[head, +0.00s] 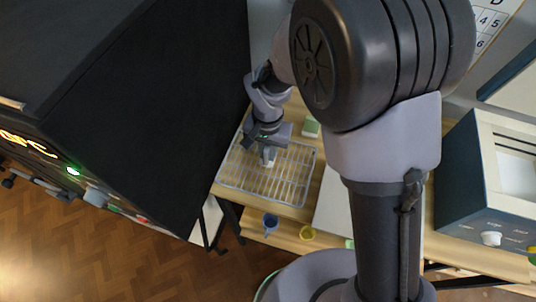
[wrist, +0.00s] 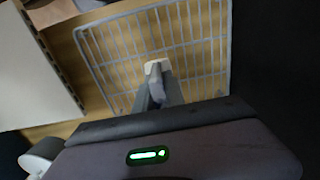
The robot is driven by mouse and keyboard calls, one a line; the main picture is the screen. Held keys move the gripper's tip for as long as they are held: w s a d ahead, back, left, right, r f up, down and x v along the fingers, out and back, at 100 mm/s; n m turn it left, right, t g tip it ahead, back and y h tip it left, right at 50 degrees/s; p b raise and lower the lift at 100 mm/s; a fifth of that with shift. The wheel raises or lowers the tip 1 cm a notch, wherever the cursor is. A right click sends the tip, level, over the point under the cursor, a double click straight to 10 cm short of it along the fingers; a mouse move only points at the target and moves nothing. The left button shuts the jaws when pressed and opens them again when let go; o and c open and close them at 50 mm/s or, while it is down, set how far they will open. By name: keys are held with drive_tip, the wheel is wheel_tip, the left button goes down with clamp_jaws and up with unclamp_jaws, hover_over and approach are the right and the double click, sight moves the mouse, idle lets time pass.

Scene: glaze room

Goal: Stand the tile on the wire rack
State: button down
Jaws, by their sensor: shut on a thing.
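The wire rack (head: 296,183) lies flat on the wooden bench, beside the large black box. It also fills the upper middle of the wrist view (wrist: 203,48). My gripper (head: 267,153) is above the rack's middle-left part, pointing down. It is shut on a small off-white tile, which shows at the fingertips in the wrist view (wrist: 153,66). The fingers hide most of the tile. I cannot tell whether the tile touches the rack's wires.
A tall black kiln-like box (head: 150,110) stands close on the left. A green-topped block (head: 311,126) lies behind the rack. A blue cup (head: 270,221) and a yellow cup (head: 307,232) stand in front. A blue and white machine (head: 490,180) stands at right.

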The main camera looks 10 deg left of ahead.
wheel_tip(320, 180, down, 2)
drive_tip(key=shift+f, duration=0.2)
drive_tip(key=shift+f+b, duration=0.15)
drive_tip(key=shift+b, duration=0.2)
drive_tip(key=c, duration=1.4)
unclamp_jaws()
